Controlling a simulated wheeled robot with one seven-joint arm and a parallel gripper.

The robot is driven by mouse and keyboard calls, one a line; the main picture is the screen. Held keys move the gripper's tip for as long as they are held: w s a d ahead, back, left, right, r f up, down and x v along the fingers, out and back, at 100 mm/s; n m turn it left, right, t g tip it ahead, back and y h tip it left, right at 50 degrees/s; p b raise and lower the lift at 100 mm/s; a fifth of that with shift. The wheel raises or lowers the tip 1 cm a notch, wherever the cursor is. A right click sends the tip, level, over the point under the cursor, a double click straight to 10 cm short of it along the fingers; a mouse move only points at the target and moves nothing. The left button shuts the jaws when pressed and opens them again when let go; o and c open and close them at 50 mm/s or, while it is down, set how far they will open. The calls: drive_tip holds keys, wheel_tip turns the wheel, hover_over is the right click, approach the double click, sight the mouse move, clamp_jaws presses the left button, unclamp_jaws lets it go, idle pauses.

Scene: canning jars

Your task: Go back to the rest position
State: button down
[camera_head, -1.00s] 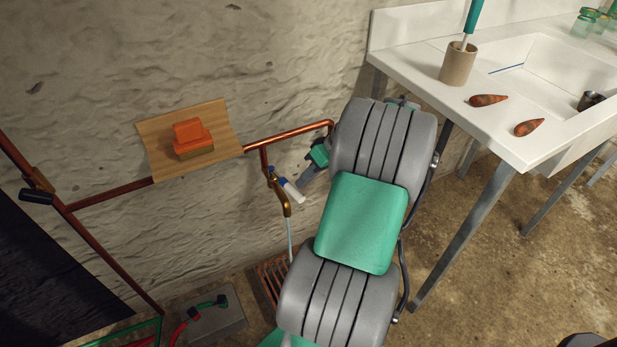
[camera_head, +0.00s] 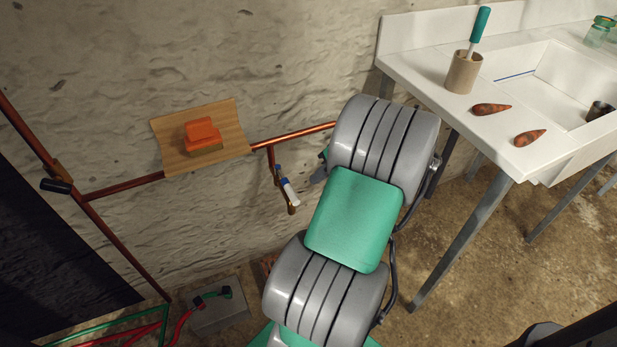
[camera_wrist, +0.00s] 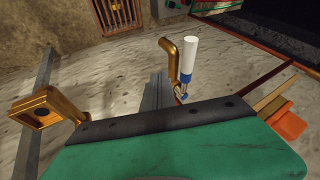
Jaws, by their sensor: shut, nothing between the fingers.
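My gripper (camera_head: 318,173) is at the wall, just right of the tap, and mostly hidden behind my grey and green arm in the head view. In the wrist view its grey fingers (camera_wrist: 156,92) show together beyond the dark-edged green body, with nothing seen between them. The brass tap (camera_head: 291,209) has a white lever with a blue part (camera_head: 288,190). In the wrist view the tap (camera_wrist: 181,55) and its white lever (camera_wrist: 190,57) stand just right of the fingers, apparently apart from them.
A wooden shelf (camera_head: 167,141) with an orange block (camera_head: 202,134) is on the wall. A copper pipe (camera_head: 290,135) runs along it. A brass fitting (camera_wrist: 45,108) shows left in the wrist view.

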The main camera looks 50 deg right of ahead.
drive_tip(key=p+v, duration=0.2)
drive_tip(key=v, duration=0.8)
drive_tip(key=w+a+r+n+g+h+p, duration=0.1)
drive_tip(key=w+a+r+p, duration=0.45)
drive_tip(key=a, duration=0.35)
drive_tip(key=w+a+r+n+g+p, duration=0.1)
drive_tip(key=w+a+r+p, duration=0.4)
drive_tip(key=a, duration=0.4)
drive_tip(key=s+a+r+n+h+p, duration=0.1)
drive_tip(key=s+a+r+p, duration=0.1)
drive_tip(key=a, duration=0.7)
drive_tip(key=s+a+r+h+p, duration=0.1)
drive_tip(key=s+a+r+p, duration=0.2)
drive_tip(key=a+r+p, duration=0.2)
drive_tip(key=a+r, duration=0.2)
drive_tip(key=a, duration=0.2)
drive_tip(key=shift+s+a+r+n+g, duration=0.15)
drive_tip(key=shift+s+a+n+g, duration=0.1)
drive_tip(key=shift+n+g, duration=0.15)
